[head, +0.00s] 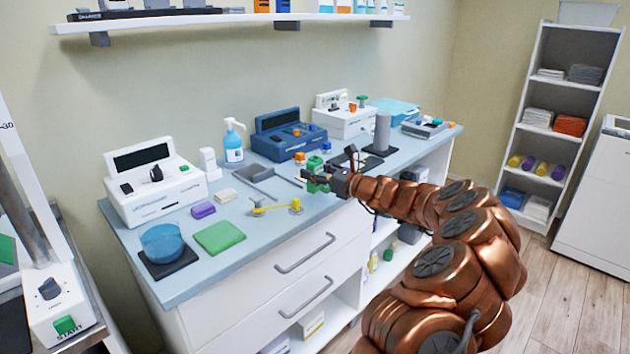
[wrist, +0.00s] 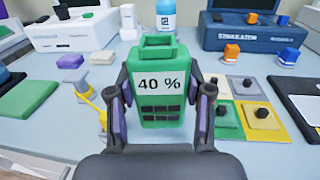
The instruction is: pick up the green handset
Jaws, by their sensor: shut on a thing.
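The green handset (wrist: 158,55) stands upright in the wrist view, with a white "40 %" label and rows of dark keys on its face. My gripper (wrist: 159,108) has one finger on each side of its lower body and is shut on it. I cannot tell whether the handset's base touches the counter.
The counter (head: 190,283) holds a white console (head: 160,205), a blue console (head: 290,147), a soap bottle (head: 233,153), a yellow tool (head: 272,208) and a green pad (head: 219,237). Coloured squares with black knobs (wrist: 263,113) lie close right of the handset. A shelf (head: 240,18) hangs above.

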